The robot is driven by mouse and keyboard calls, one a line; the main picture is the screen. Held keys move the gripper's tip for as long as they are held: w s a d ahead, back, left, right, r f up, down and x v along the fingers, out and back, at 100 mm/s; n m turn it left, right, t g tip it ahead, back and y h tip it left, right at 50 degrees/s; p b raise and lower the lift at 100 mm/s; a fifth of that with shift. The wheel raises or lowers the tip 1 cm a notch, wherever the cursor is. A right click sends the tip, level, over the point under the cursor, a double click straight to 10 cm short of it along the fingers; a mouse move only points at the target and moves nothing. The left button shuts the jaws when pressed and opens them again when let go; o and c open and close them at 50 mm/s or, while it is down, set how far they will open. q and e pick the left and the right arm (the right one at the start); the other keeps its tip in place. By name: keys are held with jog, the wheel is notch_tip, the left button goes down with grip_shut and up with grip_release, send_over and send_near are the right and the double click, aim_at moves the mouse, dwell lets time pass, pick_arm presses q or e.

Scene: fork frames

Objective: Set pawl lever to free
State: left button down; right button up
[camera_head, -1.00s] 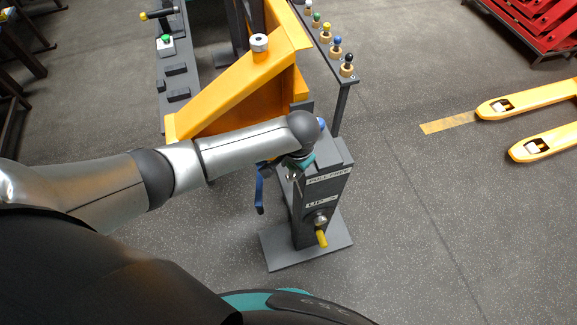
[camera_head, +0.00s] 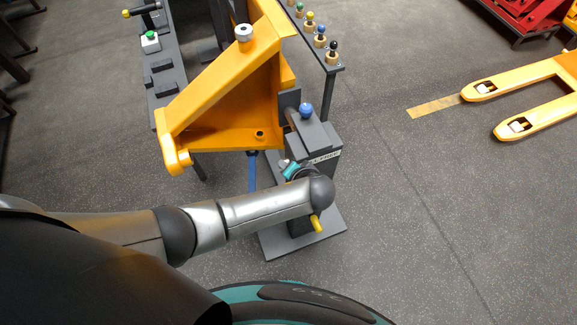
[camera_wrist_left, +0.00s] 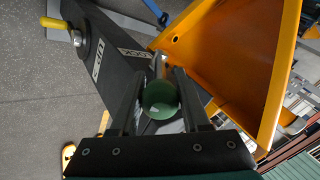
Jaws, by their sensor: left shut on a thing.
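A dark grey post (camera_head: 322,140) stands on a flat base plate, with a blue ball knob (camera_head: 305,110) on its top. In the left wrist view, my left gripper (camera_wrist_left: 160,80) is shut on a dark green ball knob (camera_wrist_left: 160,99) beside the post. The knob appears to be on a lever, but its shaft is mostly hidden. The post (camera_wrist_left: 120,75) carries labels reading LOCK and UP there. In the head view my left gripper (camera_head: 286,164) is at the post's left side, largely hidden by my wrist. My right gripper is out of view.
A yellow-orange frame (camera_head: 215,85) stands close behind and left of the post. A yellow-gripped crank (camera_head: 317,223) sticks out low on the post's front. A rail with several coloured knobs (camera_head: 320,37) is behind. Open floor lies to the right.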

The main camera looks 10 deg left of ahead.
pick_arm(q)
jog(key=shift+s+d+f, duration=0.1)
dwell(0.3)
jog(key=c, duration=0.7)
grip_release()
jog(key=p+v, duration=0.2)
jog(key=v, duration=1.3)
jog(key=shift+s+d, duration=0.1)
jog(key=s+a+f+g+h+b, duration=0.1)
jog(key=s+a+f+b, duration=0.15)
jog(key=f, duration=0.85)
jog(key=s+a+f+m+g+h+b, duration=0.1)
jog(key=s+a+f+g+b, duration=0.2)
jog(key=f, duration=0.7)
jog(key=s+a+f+h+b, duration=0.1)
jog(key=s+a+f+b, duration=0.3)
jog(key=f, duration=0.7)
jog(key=s+a+f+n+b, duration=0.1)
jog(key=s+a+f+b, duration=0.1)
jog(key=s+f, duration=0.3)
jog(key=s+a+f+n+g+h+b, duration=0.1)
jog(key=s+a+f+b, duration=0.1)
jog(key=s+f+b, duration=0.2)
jog(key=s+a+f+n+b, duration=0.1)
jog(key=s+a+f+b, duration=0.1)
jog(key=s+f, duration=0.6)
jog(key=shift+s+a+f+n+g+b, duration=0.25)
jog(key=shift+a+f+n+g+b, duration=0.05)
jog(key=shift+a+f+n+b, duration=0.15)
